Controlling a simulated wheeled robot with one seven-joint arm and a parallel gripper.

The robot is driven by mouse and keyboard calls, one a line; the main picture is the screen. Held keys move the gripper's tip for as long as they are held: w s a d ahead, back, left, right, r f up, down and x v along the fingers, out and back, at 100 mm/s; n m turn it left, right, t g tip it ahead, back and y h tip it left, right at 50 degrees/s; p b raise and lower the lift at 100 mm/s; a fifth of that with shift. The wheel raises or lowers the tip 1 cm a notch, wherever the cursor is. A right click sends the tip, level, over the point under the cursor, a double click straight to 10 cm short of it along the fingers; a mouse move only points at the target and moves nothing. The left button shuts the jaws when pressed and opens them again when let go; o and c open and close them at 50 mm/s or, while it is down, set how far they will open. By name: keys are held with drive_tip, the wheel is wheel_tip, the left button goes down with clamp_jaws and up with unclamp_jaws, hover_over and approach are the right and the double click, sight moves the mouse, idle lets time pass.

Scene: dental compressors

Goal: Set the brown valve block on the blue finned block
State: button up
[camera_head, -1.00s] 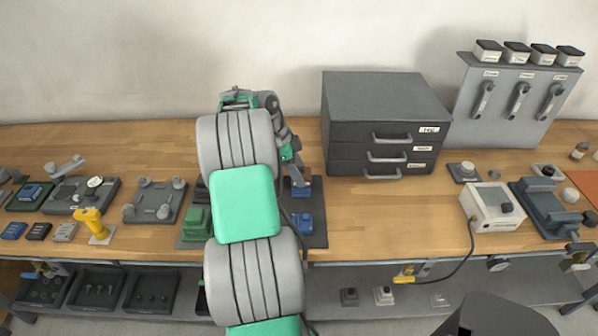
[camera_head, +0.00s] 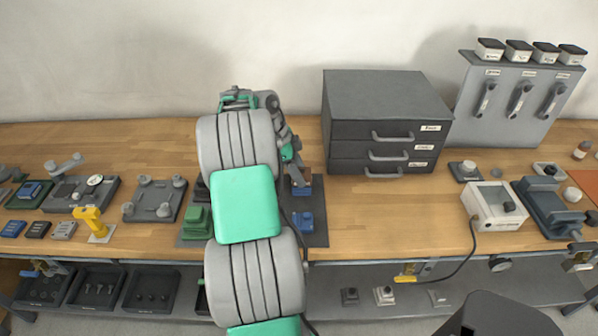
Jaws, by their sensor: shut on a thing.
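My gripper (camera_head: 299,182) points down over the dark mat (camera_head: 320,236), just above a small blue block (camera_head: 302,192) near the mat's back right. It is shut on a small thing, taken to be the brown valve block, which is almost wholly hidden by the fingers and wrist. A second blue block (camera_head: 303,222) sits on the mat nearer the front. The fins are too small to make out, so I cannot tell which is the finned one. I cannot tell whether the held piece touches the blue block below it.
A green block (camera_head: 196,221) stands on the mat left of my arm, which hides the mat's middle. A dark drawer cabinet (camera_head: 385,125) stands behind to the right. A grey plate with posts (camera_head: 154,200) lies to the left.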

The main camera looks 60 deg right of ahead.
drive_tip(key=shift+f+b, duration=0.3)
drive_tip(key=shift+b, duration=0.25)
idle(1.0)
idle(0.4)
drive_tip(key=o, duration=2.1)
drive_tip(key=shift+r, duration=0.1)
drive_tip(key=shift+r+p, duration=2.8)
drive_tip(key=shift+r, duration=0.6)
